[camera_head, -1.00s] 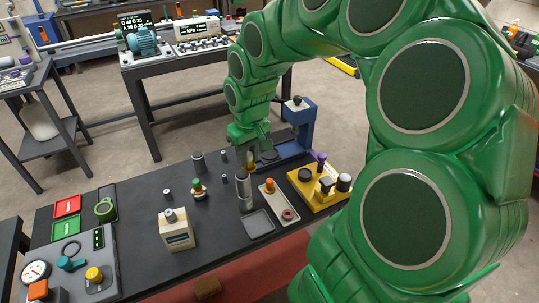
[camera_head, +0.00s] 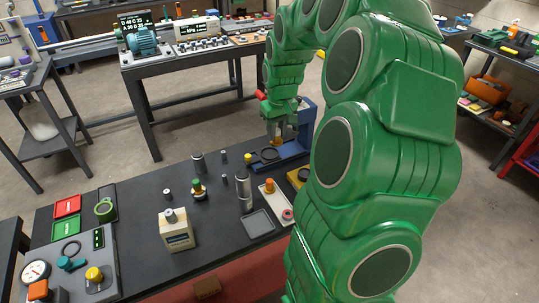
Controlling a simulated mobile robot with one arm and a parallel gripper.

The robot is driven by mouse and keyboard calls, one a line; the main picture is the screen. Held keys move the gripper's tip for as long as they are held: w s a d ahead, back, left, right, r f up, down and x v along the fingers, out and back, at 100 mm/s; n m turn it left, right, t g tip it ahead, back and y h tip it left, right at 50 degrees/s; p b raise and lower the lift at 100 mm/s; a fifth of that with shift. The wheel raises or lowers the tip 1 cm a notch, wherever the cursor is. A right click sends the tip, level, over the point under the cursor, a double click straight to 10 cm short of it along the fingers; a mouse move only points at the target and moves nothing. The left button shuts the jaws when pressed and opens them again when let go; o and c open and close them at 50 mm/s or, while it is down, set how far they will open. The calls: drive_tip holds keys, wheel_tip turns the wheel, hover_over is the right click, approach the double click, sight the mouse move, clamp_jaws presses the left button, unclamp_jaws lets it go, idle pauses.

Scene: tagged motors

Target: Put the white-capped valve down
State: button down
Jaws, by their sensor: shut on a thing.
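My gripper (camera_head: 279,136) is at the far right of the dark bench, in front of the blue press-like stand. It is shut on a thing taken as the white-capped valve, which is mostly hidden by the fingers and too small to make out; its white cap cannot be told. The gripper is close over the stand's low blue base, and whether the held thing touches it cannot be told. The blue stand (camera_head: 307,122) rises just right of the gripper. A dark ring-shaped part (camera_head: 270,155) lies on its base, left of and below the fingers.
A yellow-capped part (camera_head: 248,158), a tall metal cylinder (camera_head: 243,188) and an orange-capped part on a pale tray (camera_head: 270,186) stand nearby. A yellow fixture (camera_head: 297,177) is mostly behind my arm. A grey tray (camera_head: 258,223) is empty. A beige box (camera_head: 176,232) stands front centre.

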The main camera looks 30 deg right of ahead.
sight(277, 134)
drive_tip(key=shift+f, duration=1.95)
drive_tip(key=w+d+f, duration=0.1)
drive_tip(key=w+f, duration=0.1)
drive_tip(key=w, duration=0.2)
drive_tip(key=w+d+f, duration=0.1)
drive_tip(key=w+f, duration=0.2)
drive_tip(key=w, duration=0.1)
drive_tip(key=w+d+f, duration=0.2)
drive_tip(key=w+f, duration=0.1)
drive_tip(key=w, duration=0.1)
drive_tip(key=shift+f, duration=0.2)
drive_tip(key=shift+w+d+f, duration=0.2)
drive_tip(key=shift+w+f, duration=0.35)
drive_tip(key=shift+f, duration=1.8)
drive_tip(key=shift+w+f, duration=0.1)
drive_tip(key=shift+f, duration=0.05)
drive_tip(key=c, duration=0.9)
unclamp_jaws()
drive_tip(key=shift+o, duration=0.2)
